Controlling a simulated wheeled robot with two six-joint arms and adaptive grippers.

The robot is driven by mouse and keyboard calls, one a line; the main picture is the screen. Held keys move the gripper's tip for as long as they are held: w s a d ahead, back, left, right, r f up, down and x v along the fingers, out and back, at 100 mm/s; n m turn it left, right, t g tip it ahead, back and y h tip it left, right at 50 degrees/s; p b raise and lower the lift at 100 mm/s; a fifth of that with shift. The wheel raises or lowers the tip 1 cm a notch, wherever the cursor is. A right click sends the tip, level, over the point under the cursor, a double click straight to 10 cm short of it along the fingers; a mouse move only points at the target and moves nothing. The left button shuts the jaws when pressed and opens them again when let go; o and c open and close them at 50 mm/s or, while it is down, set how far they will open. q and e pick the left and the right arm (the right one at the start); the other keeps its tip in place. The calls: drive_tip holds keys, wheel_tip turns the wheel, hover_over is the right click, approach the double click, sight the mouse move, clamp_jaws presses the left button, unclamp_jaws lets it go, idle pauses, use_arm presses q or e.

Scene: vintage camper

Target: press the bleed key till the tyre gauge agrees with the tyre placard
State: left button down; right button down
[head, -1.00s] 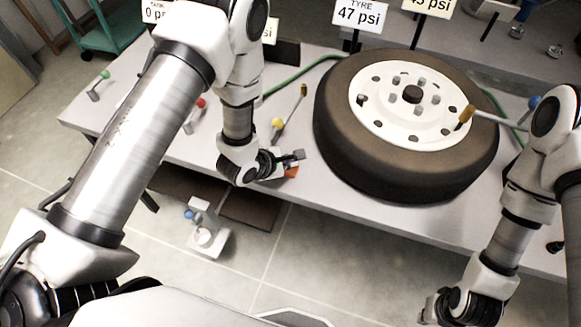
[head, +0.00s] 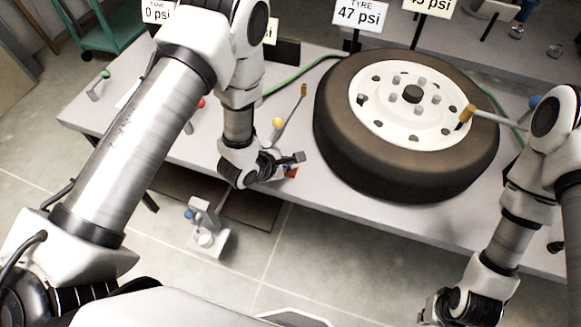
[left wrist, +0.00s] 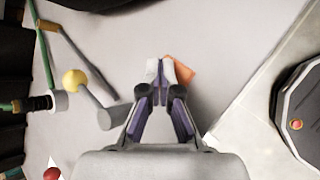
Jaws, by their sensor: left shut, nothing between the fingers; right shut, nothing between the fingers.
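The tyre gauge sign (head: 360,14) reads 47 psi. The sign to its right (head: 431,7) is cut off at the top; it seems to read 45 psi, and I cannot confirm it is the placard. My right gripper (head: 432,312) is shut and empty, low at right.
The tyre (head: 405,125) lies flat on the table (head: 310,215) just right of my left gripper. A yellow-knobbed lever (head: 278,123), a red knob (head: 201,103) and a green knob (head: 104,75) stand to the left. A green hose (head: 300,78) runs behind.

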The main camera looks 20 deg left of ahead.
use_arm(q)
drive_tip(key=shift+f, duration=0.45)
idle(0.5)
drive_tip(key=shift+r+p, duration=0.75)
drive_tip(key=shift+r, duration=0.15)
wheel_tip(320, 180, up, 5)
drive_tip(key=p, duration=0.5)
drive_tip(key=shift+r, duration=0.1)
idle(2.5)
